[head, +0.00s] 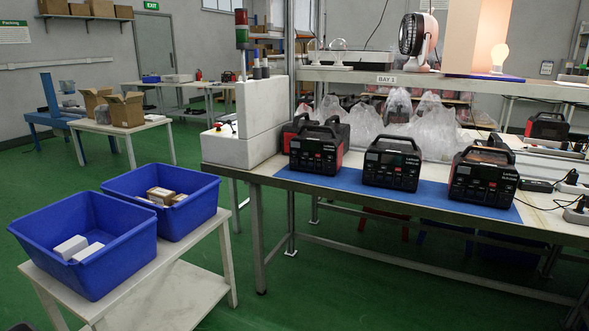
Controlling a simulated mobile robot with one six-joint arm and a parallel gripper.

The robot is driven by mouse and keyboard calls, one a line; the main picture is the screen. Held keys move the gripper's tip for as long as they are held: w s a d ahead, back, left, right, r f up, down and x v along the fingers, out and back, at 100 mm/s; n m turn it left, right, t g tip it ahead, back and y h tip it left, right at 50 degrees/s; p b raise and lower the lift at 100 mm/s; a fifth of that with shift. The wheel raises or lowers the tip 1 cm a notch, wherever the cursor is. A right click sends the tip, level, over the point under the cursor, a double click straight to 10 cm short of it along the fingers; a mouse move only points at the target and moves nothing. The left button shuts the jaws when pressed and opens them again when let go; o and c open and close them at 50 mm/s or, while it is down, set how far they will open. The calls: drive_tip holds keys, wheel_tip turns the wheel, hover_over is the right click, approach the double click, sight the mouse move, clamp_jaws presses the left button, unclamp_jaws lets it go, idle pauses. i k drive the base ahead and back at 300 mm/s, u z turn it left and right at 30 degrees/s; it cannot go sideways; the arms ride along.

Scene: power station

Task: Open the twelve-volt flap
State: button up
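Three black-and-red power stations with top handles stand in a row on a blue mat (270,171) on the workbench. They are the left power station (314,152), the middle power station (392,164) and the right power station (482,178). Their fronts face me and show small screens and several ports or covers. The twelve-volt flap is too small to make out on any of them, so I cannot tell whether it is open or shut. My gripper is not in view.
A white box-shaped unit (245,147) stands at the bench's left end. Clear plastic bags (398,107) lie behind the stations, below a shelf (345,76). Black plugs and cables (569,183) lie at the right. Two blue bins (85,241) (165,201) sit on a low table at the left. Green floor between is clear.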

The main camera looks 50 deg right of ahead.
sight(293, 162)
drive_tip(key=z, duration=0.05)
drive_tip(key=i, duration=0.95)
drive_tip(key=u, duration=0.05)
